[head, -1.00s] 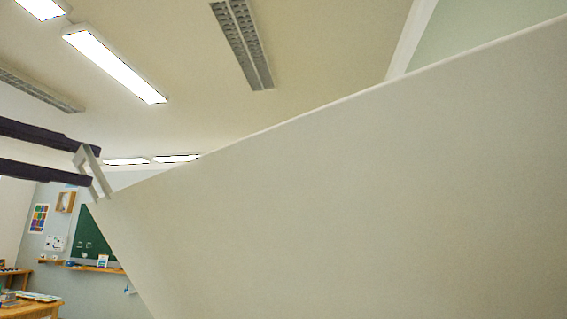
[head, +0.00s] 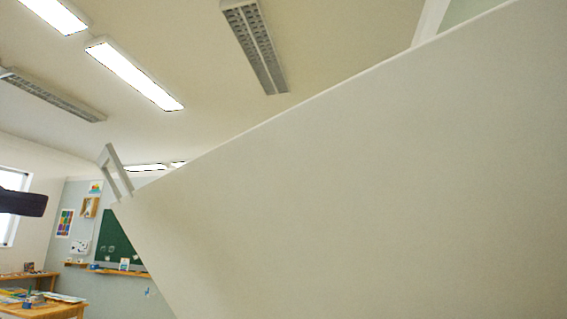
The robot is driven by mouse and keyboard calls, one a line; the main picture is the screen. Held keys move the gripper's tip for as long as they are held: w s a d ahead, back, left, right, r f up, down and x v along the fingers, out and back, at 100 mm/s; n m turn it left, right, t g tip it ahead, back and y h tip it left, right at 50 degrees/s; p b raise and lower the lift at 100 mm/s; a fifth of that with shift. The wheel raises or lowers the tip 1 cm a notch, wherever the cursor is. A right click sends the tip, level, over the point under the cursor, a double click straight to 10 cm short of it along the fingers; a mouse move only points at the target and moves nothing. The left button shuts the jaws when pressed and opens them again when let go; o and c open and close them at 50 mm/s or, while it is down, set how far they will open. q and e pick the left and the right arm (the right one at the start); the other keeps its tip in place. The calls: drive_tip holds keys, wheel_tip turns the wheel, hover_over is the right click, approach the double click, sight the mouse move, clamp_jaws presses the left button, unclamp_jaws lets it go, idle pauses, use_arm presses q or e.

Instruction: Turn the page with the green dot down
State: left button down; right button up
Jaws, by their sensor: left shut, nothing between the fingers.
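A large pale page (head: 350,190) stands tilted close in front of my head and fills most of the right and lower view. A small pale frame-like tab (head: 115,172) sticks up from its left corner. No green dot is visible on the side facing me. My left gripper (head: 40,203) shows as dark fingers at the left edge. It is shut and empty, to the left of the tab and apart from it. My right gripper is not in view.
Behind, at the lower left, are a wooden table (head: 62,309) with items, a green board (head: 115,240) and a window (head: 12,205). Ceiling lights (head: 135,75) hang above.

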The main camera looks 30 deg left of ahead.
use_arm(q)
drive_tip(key=shift+w+d, duration=0.1)
drive_tip(key=shift+w, duration=0.1)
drive_tip(key=shift+r+p, duration=0.15)
drive_tip(key=shift+p, duration=0.2)
idle(0.4)
drive_tip(key=c, duration=0.9)
unclamp_jaws()
drive_tip(key=shift+s, duration=0.1)
